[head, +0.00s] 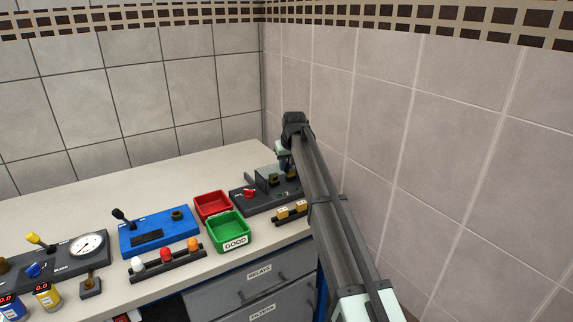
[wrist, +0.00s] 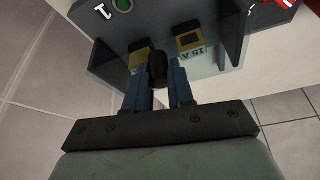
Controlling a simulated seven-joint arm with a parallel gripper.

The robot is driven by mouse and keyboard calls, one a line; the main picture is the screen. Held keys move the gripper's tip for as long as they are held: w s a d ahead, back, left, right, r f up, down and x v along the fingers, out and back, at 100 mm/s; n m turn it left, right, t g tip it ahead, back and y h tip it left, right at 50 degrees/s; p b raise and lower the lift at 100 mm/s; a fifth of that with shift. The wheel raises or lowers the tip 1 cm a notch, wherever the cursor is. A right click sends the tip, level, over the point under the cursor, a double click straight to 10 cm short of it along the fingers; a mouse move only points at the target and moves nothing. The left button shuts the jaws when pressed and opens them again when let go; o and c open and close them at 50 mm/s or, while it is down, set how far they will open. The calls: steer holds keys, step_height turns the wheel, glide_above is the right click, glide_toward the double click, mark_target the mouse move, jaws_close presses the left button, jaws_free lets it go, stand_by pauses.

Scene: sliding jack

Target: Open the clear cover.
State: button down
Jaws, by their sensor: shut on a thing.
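The clear cover (wrist: 215,68) is a see-through grey box part over yellow-and-black fuse blocks, one labelled 15 A (wrist: 190,46). A round black knob (wrist: 157,66) stands at its near side in the wrist view. My gripper (wrist: 160,82) has its two blue fingers shut on this knob, one on each side. In the head view the cover (head: 262,178) shows as a greyish pane on the dark panel at the back right. There my gripper (head: 284,160) is partly hidden by my arm. I cannot tell whether the cover is raised at all.
The dark panel (head: 240,201) carries a red switch (head: 249,193). A red bin (head: 211,194) and a green GOOD bin (head: 222,219) stand left of it. The tiled wall (head: 340,120) is close on the right.

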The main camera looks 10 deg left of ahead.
mark_target(278, 167)
steer(key=w+a, duration=0.6)
steer(key=w, duration=0.1)
steer(key=shift+a, duration=0.4)
steer(key=shift+s, duration=0.1)
steer(key=c, duration=1)
jaws_free()
steer(key=v, duration=1.4)
